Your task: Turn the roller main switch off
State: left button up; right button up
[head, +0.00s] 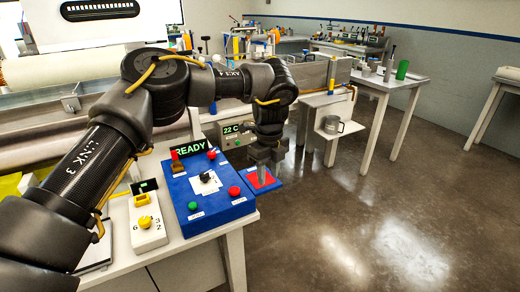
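A blue control box (210,207) stands on the white table, with a lit READY display (188,146) at its back. Its top carries a black switch (206,178) on a pale plate in the middle, a brown-red lever (177,163) at the back left, and red and green buttons. The labels are too small to read, so I cannot tell which control is the main switch. My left gripper (263,172) points down beyond the box's right side, over a red patch on a blue plate (276,183). Its finger gap is unclear. My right gripper is out of view.
A white box with a yellow knob (146,222) stands left of the blue box. A grey unit reading 22 C (232,133) is behind it. A metal pot (331,125) sits on a low stand to the right. Open floor (370,220) lies right of the table.

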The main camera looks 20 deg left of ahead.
aim_at(211, 155)
jog(key=z, duration=0.05)
jog(key=i, duration=1.3)
jog(key=u, duration=1.15)
